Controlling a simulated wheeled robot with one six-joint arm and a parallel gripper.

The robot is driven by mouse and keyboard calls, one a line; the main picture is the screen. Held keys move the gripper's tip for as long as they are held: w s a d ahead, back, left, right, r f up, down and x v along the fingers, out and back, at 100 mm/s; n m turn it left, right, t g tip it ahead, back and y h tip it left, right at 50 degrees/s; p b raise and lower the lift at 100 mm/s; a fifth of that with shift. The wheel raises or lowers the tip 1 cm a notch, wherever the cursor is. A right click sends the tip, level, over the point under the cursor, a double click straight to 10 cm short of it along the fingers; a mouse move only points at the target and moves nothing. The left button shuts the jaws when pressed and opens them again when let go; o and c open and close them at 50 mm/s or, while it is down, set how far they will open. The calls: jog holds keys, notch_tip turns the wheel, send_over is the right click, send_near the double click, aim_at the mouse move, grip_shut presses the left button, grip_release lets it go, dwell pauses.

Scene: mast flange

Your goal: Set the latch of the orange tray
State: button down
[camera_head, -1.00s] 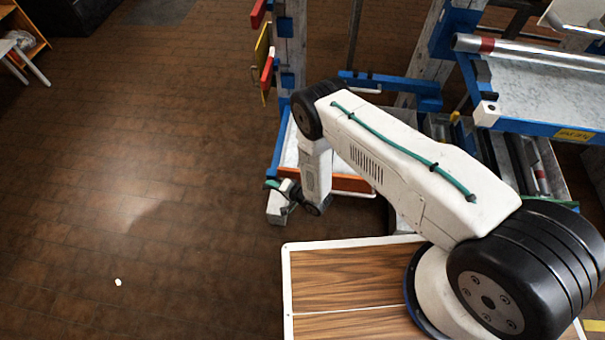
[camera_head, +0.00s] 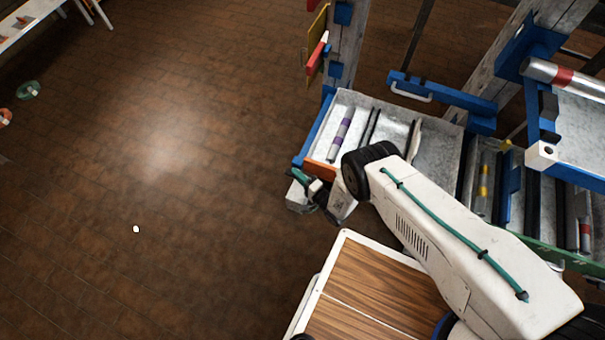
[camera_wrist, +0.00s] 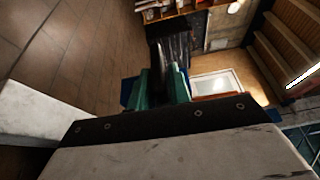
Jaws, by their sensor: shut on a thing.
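The orange tray (camera_head: 319,173) shows its orange front edge in the head view, just left of my arm's black joint. Its grey metal inside holds several rods or bars, one with purple bands. My gripper (camera_head: 300,178) is low at the tray's front left corner, close to the orange edge. In the wrist view, my gripper's green fingers (camera_wrist: 163,88) are closed around a dark upright piece (camera_wrist: 158,62). I cannot tell whether this piece is the latch. My arm hides the right part of the tray front.
A blue bar with a white handle (camera_head: 410,90) is behind the tray. To the right are another tray with a green edge (camera_head: 570,250) and a higher blue-edged shelf (camera_head: 575,125). A wooden-topped surface (camera_head: 370,295) is in front.

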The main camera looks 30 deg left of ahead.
jog(key=c, duration=1.4)
grip_release()
jog(key=shift+c, duration=0.2)
jog(key=v, duration=0.7)
jog(key=shift+s+d, duration=0.2)
jog(key=shift+d, duration=0.15)
